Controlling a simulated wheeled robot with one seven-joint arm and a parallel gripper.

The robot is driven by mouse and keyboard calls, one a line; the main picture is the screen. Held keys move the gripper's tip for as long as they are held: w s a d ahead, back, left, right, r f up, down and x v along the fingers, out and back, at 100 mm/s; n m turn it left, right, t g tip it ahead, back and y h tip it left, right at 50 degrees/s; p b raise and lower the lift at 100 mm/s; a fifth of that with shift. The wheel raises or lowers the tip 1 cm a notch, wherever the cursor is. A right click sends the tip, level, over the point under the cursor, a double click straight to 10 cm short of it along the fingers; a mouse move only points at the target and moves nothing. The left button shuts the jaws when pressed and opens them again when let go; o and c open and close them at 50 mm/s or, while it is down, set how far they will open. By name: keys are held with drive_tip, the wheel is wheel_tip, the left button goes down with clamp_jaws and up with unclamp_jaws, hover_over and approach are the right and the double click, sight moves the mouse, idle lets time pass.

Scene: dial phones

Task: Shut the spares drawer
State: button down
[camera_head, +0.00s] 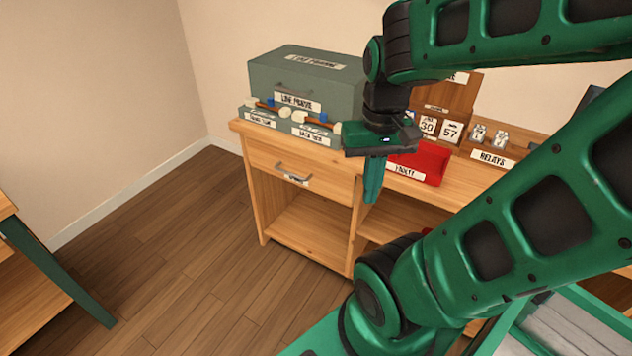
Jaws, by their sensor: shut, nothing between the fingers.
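The spares drawer (265,160) is the wooden drawer under the left end of the bench top, with a grey bar handle (292,176) and a small, partly readable white label. Its front looks about level with the cabinet frame, and I see no open drawer interior; a small gap cannot be told from this view. My gripper (373,186) points down, shut and empty, just right of the drawer front in the picture. It appears apart from the handle. It hides part of the bench edge.
A grey-green cabinet (345,95) and two labelled trays with handsets stand on the bench (470,193) above the drawer. A red tray (428,160), number cards and the relays holder (490,156) are further right. Open shelves lie below. The floor (190,250) in front is clear.

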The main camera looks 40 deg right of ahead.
drive_tip(key=s, duration=0.1)
drive_tip(key=n+t+h, duration=0.6)
drive_tip(key=n+h, duration=1.1)
drive_tip(key=n, duration=1.1)
approach(321, 175)
drive_tip(key=x, duration=0.6)
drive_tip(key=shift+d, duration=0.25)
